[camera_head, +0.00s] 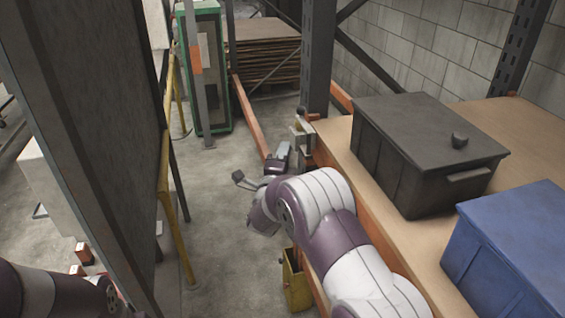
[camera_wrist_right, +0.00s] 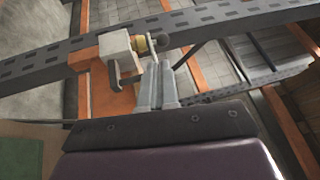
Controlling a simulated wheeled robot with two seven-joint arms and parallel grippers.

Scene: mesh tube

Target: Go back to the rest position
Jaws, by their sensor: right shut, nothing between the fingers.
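My right arm reaches forward along the left edge of the shelf and bends left at its wrist. My right gripper (camera_head: 283,150) is over the aisle, close to the shelf's upright post. In the right wrist view the two grey fingers of the right gripper (camera_wrist_right: 158,68) lie side by side, shut with nothing between them. A pale box-shaped fitting with a yellow collar (camera_wrist_right: 122,45) is just beyond and left of the fingertips; I cannot tell whether they touch. Of my left arm only a purple and white part shows at lower left; its gripper is outside the view.
A black lidded bin (camera_head: 385,165) and a blue bin (camera_head: 510,255) stand on the wooden shelf (camera_head: 335,135). The dark upright post (camera_head: 319,60) rises near my right gripper. A large dark panel (camera_head: 95,110) stands at left. The concrete floor (camera_head: 222,255) between is mostly clear.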

